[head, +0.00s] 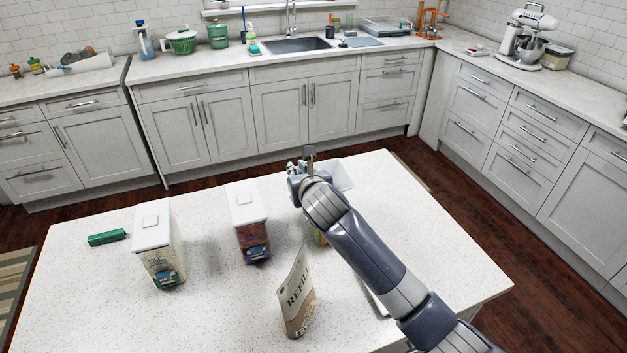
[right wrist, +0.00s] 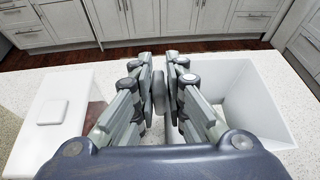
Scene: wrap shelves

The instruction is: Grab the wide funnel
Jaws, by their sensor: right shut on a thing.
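The wide funnel (head: 343,174) is a white, square, open-topped piece with sloping walls, partly hidden behind my right arm in the head view. In the right wrist view the funnel (right wrist: 262,105) fills the right side, close beside the fingers. My right gripper (head: 309,165) is over the far part of the island. In the right wrist view its fingers (right wrist: 160,92) are nearly together, with a narrow grey piece between them at the funnel's left side. How that piece joins the funnel is hidden. My left gripper is not in view.
On the white island (head: 85,290) stand two white-lidded containers (head: 152,225) (head: 247,203), a refill bag (head: 298,300) and a green clip-like piece (head: 107,238). A coloured item (head: 319,238) shows partly under my arm. The island's left front is clear.

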